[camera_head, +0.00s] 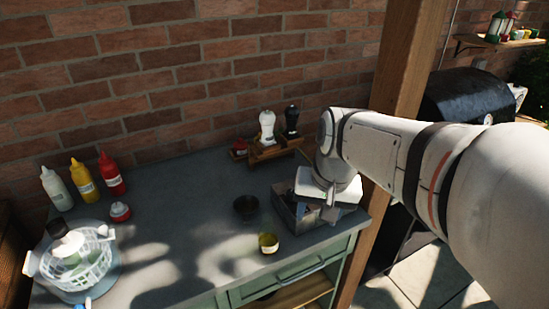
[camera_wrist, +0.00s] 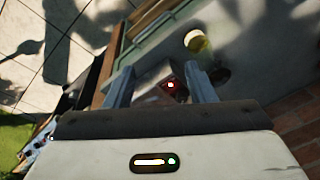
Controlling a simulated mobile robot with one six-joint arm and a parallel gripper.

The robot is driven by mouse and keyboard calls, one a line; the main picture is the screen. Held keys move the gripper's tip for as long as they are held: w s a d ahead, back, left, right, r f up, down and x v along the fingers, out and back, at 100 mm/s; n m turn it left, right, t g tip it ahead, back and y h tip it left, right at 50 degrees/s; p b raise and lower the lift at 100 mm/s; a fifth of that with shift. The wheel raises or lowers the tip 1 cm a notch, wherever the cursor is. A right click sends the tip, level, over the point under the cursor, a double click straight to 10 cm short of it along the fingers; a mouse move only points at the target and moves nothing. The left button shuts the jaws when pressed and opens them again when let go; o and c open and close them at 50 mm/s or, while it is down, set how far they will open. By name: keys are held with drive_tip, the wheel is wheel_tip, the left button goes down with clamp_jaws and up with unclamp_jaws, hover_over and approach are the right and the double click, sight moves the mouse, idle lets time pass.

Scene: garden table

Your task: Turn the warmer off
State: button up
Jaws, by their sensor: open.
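The warmer appears to be the grey metal box (camera_head: 285,207) at the right front of the table in the head view, partly hidden under my gripper (camera_head: 322,212). In the wrist view my gripper (camera_wrist: 162,82) is open, its two fingers apart with nothing held between them. A glowing red light, apparently a lit switch (camera_wrist: 171,86), shows beyond and between the fingertips. I cannot tell whether a fingertip touches it.
A yellow-green cup (camera_head: 268,243) and a dark bowl (camera_head: 246,207) stand left of the box. Two mills on a wooden stand (camera_head: 275,150) are behind it. Squeeze bottles (camera_head: 85,182) and a white basket (camera_head: 80,262) are at left. A wooden post (camera_head: 400,70) rises at right.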

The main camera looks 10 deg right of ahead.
drive_tip(key=w+d+f+m+g+y, duration=0.15)
drive_tip(key=w+m, duration=0.45)
drive_tip(key=w, duration=0.8)
drive_tip(key=m+g+y, duration=0.2)
drive_tip(key=m, duration=0.3)
approach(291, 191)
drive_tip(key=f, duration=0.2)
drive_tip(key=x, duration=0.4)
drive_tip(key=p+x, duration=0.1)
drive_tip(key=x, duration=0.1)
drive_tip(key=shift+s+a+f, duration=0.2)
drive_tip(key=shift+a, duration=0.2)
drive_tip(key=shift+c, duration=0.2)
drive_tip(key=c, duration=0.9)
